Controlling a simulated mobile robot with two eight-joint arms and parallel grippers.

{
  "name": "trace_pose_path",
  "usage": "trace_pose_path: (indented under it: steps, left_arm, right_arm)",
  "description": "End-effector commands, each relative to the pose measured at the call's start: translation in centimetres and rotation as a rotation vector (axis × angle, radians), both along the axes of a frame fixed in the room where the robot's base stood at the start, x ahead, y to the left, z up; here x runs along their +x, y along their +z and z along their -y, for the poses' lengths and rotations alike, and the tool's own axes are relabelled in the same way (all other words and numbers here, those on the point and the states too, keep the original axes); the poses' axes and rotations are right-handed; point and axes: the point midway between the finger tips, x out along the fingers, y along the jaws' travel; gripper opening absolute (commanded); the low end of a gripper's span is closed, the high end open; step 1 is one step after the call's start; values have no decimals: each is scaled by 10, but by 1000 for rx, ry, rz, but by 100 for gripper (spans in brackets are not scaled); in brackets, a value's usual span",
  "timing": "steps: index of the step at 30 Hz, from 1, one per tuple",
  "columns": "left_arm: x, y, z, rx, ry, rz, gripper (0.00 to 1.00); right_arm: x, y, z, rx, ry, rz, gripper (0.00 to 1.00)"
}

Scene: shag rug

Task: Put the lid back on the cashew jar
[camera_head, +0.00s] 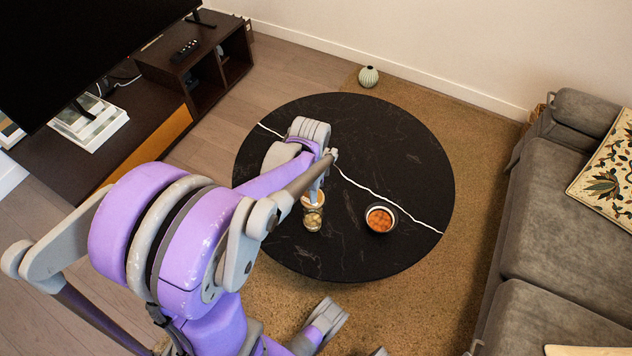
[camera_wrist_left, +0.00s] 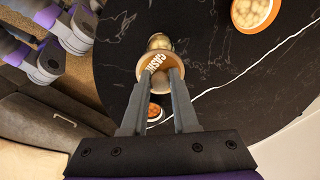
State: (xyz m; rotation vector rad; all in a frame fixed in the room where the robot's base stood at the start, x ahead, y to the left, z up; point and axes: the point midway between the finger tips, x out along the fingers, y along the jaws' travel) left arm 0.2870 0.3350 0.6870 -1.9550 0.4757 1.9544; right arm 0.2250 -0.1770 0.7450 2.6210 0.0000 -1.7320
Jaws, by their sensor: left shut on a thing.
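The glass cashew jar (camera_head: 313,219) stands upright on the round black table, near its front edge. My left gripper (camera_head: 316,192) is above the jar, pointing down, and is shut on the round orange-brown lid (camera_head: 306,201). In the left wrist view the lid (camera_wrist_left: 152,66) shows white lettering between the fingertips of the gripper (camera_wrist_left: 161,72). Part of the jar (camera_wrist_left: 159,42) shows beyond the lid, and the rest is hidden under it. The lid is at the jar's mouth, but I cannot tell whether it touches the rim. My right gripper is not in view.
A bowl of orange pieces (camera_head: 380,217) stands right of the jar on the black table (camera_head: 400,150). In the left wrist view a bowl of pale nuts (camera_wrist_left: 252,12) also stands on it. A grey sofa (camera_head: 565,230) is at the right, a TV cabinet (camera_head: 150,90) at the left.

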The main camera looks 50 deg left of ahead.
Motion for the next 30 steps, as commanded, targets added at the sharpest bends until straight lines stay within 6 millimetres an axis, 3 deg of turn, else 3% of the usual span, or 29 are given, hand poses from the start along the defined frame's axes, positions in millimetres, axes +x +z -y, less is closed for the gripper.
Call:
trace_pose_path:
  steps: [21, 30]
  left_arm:
    - [1, -58, 0, -1, 0, 0, 0]
    - [1, -63, 0, 0, 0, 0, 0]
  right_arm:
    - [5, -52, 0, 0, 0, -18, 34]
    - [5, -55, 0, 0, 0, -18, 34]
